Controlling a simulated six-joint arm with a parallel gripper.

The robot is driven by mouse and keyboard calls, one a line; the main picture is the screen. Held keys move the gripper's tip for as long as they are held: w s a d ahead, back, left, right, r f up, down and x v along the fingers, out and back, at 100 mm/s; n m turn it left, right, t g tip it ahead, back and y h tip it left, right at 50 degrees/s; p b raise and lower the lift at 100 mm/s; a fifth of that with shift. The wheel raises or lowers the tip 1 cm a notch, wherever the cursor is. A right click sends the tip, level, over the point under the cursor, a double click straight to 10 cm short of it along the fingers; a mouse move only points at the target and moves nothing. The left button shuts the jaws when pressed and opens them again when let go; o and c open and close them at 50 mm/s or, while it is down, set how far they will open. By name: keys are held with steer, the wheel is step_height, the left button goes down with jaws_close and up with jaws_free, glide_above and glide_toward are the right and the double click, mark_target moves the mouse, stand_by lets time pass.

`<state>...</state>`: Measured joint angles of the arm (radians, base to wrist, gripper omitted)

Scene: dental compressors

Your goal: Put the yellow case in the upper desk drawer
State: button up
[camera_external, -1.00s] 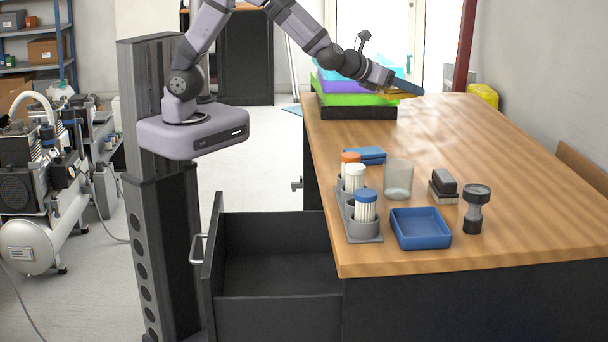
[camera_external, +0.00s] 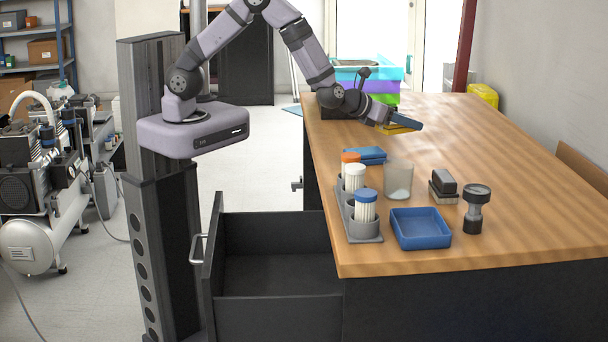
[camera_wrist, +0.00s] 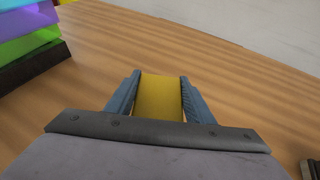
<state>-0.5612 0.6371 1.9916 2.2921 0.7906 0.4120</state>
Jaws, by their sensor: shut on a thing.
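My gripper (camera_external: 408,124) is shut on the yellow case (camera_external: 397,129) and holds it above the far part of the desk. In the wrist view the yellow case (camera_wrist: 159,97) sits between the two blue fingers of my gripper (camera_wrist: 160,92). The open desk drawer (camera_external: 275,272) is pulled out to the left at the near end of the desk, and its visible inside is empty. The drawer's handle (camera_external: 196,249) is on its left face.
On the wooden desk (camera_external: 480,140) stand a filter rack (camera_external: 362,230), a blue tray (camera_external: 420,228), a glass beaker (camera_external: 398,180), a blue cloth-like item (camera_external: 365,155), a dark brush-like block (camera_external: 443,186) and a dark cylinder (camera_external: 476,209). Stacked coloured trays (camera_external: 385,86) are at the back.

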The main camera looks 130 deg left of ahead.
mark_target(403, 148)
steer(key=shift+f+p, duration=0.35)
steer(key=shift+f, duration=2.2)
steer(key=shift+f+b, duration=0.2)
steer(key=shift+b, duration=0.1)
steer(key=o, duration=1.1)
steer(key=shift+r, duration=0.15)
steer(key=shift+r+p, duration=0.15)
steer(key=shift+p, duration=0.25)
steer(key=shift+s+d, duration=0.1)
steer(key=shift+d, duration=0.25)
steer(key=b+v, duration=0.2)
steer(key=v, duration=0.9)
steer(key=shift+d, duration=0.1)
steer(key=shift+s, duration=0.1)
